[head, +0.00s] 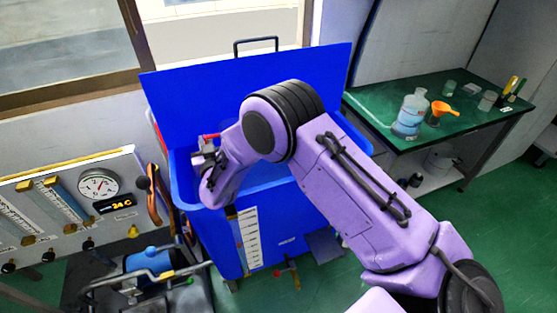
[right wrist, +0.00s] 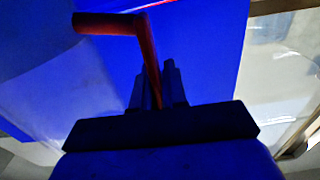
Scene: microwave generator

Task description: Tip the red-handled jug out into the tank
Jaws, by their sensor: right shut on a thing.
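The blue tank (head: 280,225) stands in the middle of the head view with its lid (head: 190,95) raised. My right arm reaches over it from the lower right. My right gripper (head: 208,160) is at the tank's left part, above the opening. It is shut on the jug's red handle (head: 210,137). In the right wrist view the red handle (right wrist: 148,55) runs down between the fingers of the gripper (right wrist: 160,88). The jug's body is mostly hidden by my arm in the head view; its tilt and contents cannot be told. My left gripper is not in view.
A green table (head: 380,110) at the right holds a bottle of blue liquid (head: 410,115), an orange funnel (head: 442,110) and small containers. A gauge panel (head: 70,210) and a blue motor-like unit (head: 150,262) are at the left. Green floor shows at right.

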